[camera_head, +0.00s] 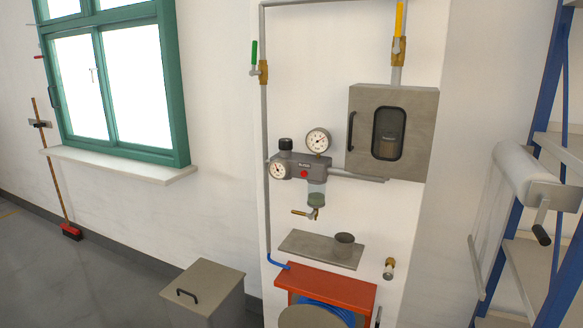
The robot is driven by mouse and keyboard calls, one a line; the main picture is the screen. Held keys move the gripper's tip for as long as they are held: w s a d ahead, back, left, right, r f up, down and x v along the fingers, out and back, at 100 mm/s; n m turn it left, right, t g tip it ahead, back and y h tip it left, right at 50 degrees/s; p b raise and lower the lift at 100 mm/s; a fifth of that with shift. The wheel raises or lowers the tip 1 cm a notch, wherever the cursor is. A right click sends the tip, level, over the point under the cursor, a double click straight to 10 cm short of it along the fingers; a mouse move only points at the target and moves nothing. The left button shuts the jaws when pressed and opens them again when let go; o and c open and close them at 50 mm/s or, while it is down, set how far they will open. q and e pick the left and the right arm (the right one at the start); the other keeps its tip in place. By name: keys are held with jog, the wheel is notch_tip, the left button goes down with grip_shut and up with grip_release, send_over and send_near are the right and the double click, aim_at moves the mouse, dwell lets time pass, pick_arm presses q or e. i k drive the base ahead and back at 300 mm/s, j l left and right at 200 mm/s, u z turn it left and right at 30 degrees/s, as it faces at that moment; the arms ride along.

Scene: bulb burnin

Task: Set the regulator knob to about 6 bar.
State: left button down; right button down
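The regulator (305,167) is a grey body on the wall panel, in the middle of the head view. Its black knob (286,145) stands on top at the left end. A round white gauge (318,140) sits above the body, and a second gauge (279,170) is on its left front. The needles are too small to read in bar. A red button or badge (304,174) is on the front. A clear bowl (316,196) hangs below. Neither of my grippers shows in this view.
A grey box with a dark window (418,139) hangs right of the regulator. Pipes carry a green-handled valve (254,54) and a yellow-handled valve (399,22). A blue rack stands right.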

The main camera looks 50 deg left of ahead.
aim_at(284, 143)
jog(key=u, duration=1.55)
